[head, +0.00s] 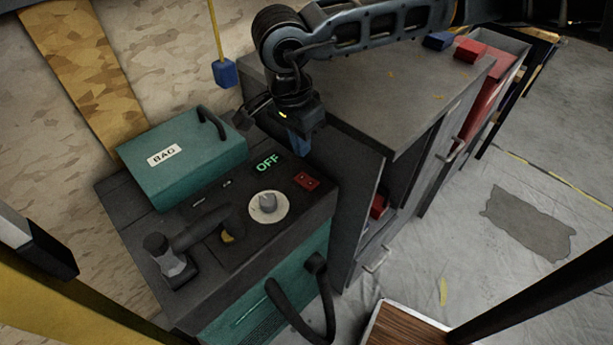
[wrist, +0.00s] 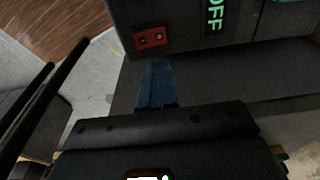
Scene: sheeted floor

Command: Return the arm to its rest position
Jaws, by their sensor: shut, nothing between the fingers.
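My gripper (head: 298,142) hangs from my arm in the head view, above the gap between the dark machine and the grey cabinet. Its blue fingers are together with nothing between them. In the wrist view the gripper (wrist: 156,72) shows the same blue fingers, close below the red switch (wrist: 151,38) in the picture. I cannot tell whether they touch anything. My arm reaches in from the upper right, over the cabinet top.
The machine (head: 200,287) has a lit OFF display (head: 268,163), a round dial (head: 268,207), a red switch (head: 306,181) and a teal BAG lid (head: 185,160). The grey cabinet (head: 400,95) stands beside it, with red and blue blocks on top. Floor at right is open.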

